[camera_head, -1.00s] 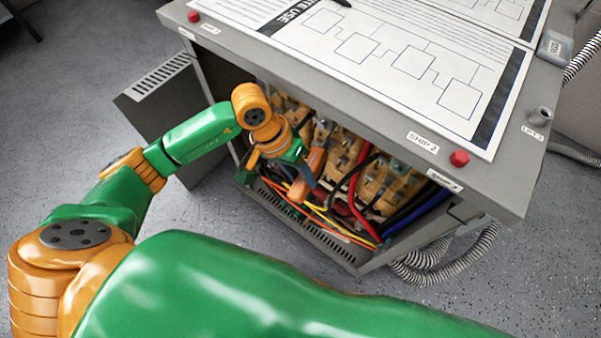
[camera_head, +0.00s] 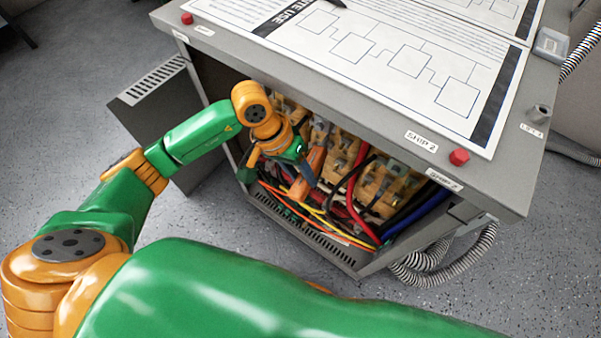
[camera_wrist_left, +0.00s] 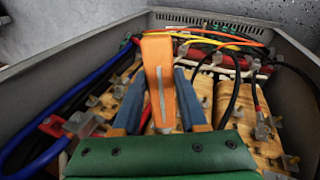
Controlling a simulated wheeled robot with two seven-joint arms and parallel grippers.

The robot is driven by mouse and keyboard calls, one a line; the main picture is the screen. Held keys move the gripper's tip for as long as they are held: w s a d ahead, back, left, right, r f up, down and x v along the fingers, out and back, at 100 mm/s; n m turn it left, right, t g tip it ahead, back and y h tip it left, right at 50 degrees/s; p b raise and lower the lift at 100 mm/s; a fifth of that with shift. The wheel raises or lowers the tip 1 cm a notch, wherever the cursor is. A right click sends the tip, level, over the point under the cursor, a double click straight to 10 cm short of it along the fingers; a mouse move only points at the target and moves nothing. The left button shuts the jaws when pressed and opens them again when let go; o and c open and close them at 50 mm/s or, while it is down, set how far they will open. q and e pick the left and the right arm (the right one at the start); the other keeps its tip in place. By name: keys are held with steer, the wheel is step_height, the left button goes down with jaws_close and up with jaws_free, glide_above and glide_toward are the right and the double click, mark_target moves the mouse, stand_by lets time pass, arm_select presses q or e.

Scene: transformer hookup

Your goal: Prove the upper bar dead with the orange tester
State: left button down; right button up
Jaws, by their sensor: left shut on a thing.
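My left gripper (camera_head: 307,170) reaches into the open front of the grey cabinet (camera_head: 218,85). It is shut on the orange tester (camera_head: 315,160). In the left wrist view the tester (camera_wrist_left: 158,70) stands between the two blue-grey fingers (camera_wrist_left: 159,105), its orange body pointing away from the wrist. Its tip is not clear in either view. Tan insulating blocks with metal terminals (camera_wrist_left: 198,95) lie behind and beside it. I cannot tell which metal part is the upper bar, or whether the tester touches it. My right gripper is not in view.
Red, black, blue, yellow and orange cables (camera_head: 350,195) crowd the cabinet opening around the gripper. A vented panel (camera_head: 160,100) stands open at the left. The cabinet top carries printed sheets (camera_head: 400,60) and red buttons (camera_head: 459,157). Corrugated hose (camera_head: 440,262) lies at the lower right.

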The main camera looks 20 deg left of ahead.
arm_select(q)
steer(key=shift+b, duration=0.4)
stand_by(0.8)
steer(key=s+a+b, duration=0.1)
steer(key=s+a, duration=0.1)
steer(key=s, duration=0.4)
steer(key=shift+s+a, duration=0.2)
steer(key=shift+s, duration=0.05)
stand_by(0.4)
